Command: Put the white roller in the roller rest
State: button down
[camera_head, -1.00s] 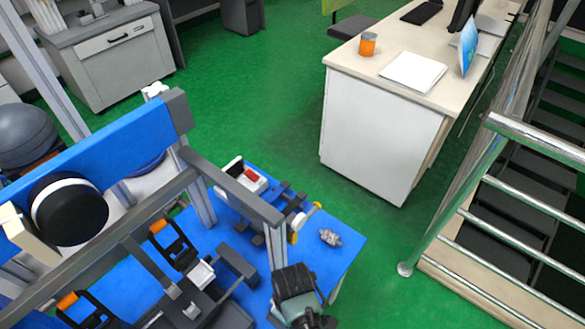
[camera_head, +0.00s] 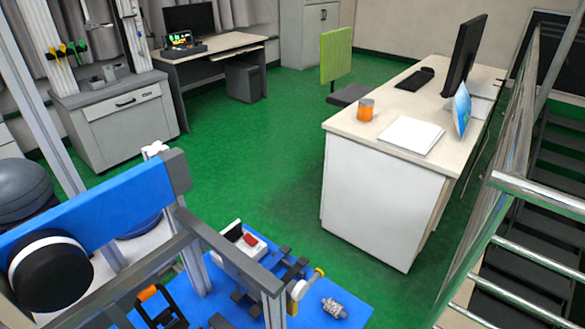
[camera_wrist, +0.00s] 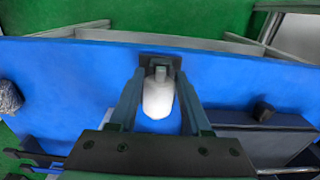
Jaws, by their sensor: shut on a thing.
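In the wrist view my gripper (camera_wrist: 160,102) is shut on the white roller (camera_wrist: 157,100), which sits between its two dark fingers. The roller is over the blue table top, near its edge. A small dark block with a grey top (camera_wrist: 160,61) is just beyond the roller. I cannot tell whether the two touch, or whether this block is the roller rest.
The blue table (camera_head: 352,302) carries a lumpy metal part (camera_head: 333,308), a white box with a red piece (camera_head: 240,242) and dark fixtures. A grey frame beam (camera_head: 228,255) crosses above it. A white desk (camera_head: 370,190) and a metal railing (camera_head: 535,192) stand beyond, with green floor between.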

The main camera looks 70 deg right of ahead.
jog(key=shift+c, duration=1.4)
grip_release()
notch_tip(320, 180, up, 13)
jog(key=p, duration=0.2)
